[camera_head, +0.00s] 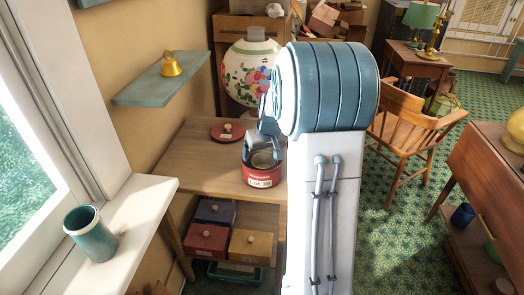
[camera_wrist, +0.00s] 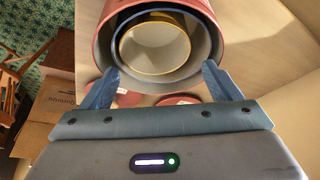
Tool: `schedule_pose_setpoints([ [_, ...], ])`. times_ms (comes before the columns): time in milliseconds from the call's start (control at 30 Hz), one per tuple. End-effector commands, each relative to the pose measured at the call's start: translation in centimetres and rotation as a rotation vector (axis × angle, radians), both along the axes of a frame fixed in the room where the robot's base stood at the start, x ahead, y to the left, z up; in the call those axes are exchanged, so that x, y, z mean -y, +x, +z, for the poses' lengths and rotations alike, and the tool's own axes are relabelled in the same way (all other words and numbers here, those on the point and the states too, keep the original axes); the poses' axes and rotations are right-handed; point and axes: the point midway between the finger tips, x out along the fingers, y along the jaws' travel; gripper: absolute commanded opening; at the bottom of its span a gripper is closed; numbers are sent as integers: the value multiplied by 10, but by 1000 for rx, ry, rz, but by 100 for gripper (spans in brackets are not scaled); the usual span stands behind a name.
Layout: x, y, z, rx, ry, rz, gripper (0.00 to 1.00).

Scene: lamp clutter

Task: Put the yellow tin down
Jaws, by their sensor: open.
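The yellow tin (camera_wrist: 155,70) shows in the wrist view as a thin yellow rim around a pale inside. It sits nested inside a blue-rimmed tin (camera_wrist: 121,43), which is inside a larger red tin (camera_wrist: 219,22). In the head view the red tin (camera_head: 263,177) stands upright on the wooden table with a "Lot 39" label. My gripper (camera_wrist: 160,68) is open, with its two blue fingers apart near the tins' rims and nothing clearly held between them. In the head view my gripper (camera_head: 268,138) is just above the red tin, partly hidden by my arm.
A red knobbed lid (camera_head: 228,132) lies on the wooden table (camera_head: 200,150) behind the tin. A flowered lamp (camera_head: 248,75) stands behind. Knobbed boxes, including a red one (camera_head: 206,240), sit on the lower shelf. A teal cup (camera_head: 90,235) stands on the windowsill.

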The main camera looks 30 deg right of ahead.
Motion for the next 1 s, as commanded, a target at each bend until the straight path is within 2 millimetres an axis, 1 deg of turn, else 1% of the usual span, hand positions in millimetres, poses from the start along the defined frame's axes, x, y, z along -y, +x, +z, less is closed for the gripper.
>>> schedule_pose_setpoints([
  [133,0,0,9,1,0,1,89],
  [233,0,-1,21,3,-1,1,89],
  [500,-1,-26,78,6,-3,0,89],
  [600,-2,-34,96,4,-2,0,89],
  [700,-2,-40,109,2,-1,1,89],
  [867,-4,-46,121,0,1,1,89],
  [933,-13,-52,123,-6,3,6,89],
  [967,-19,-56,124,-10,5,10,89],
  [1000,-30,-65,124,-21,9,14,89],
])
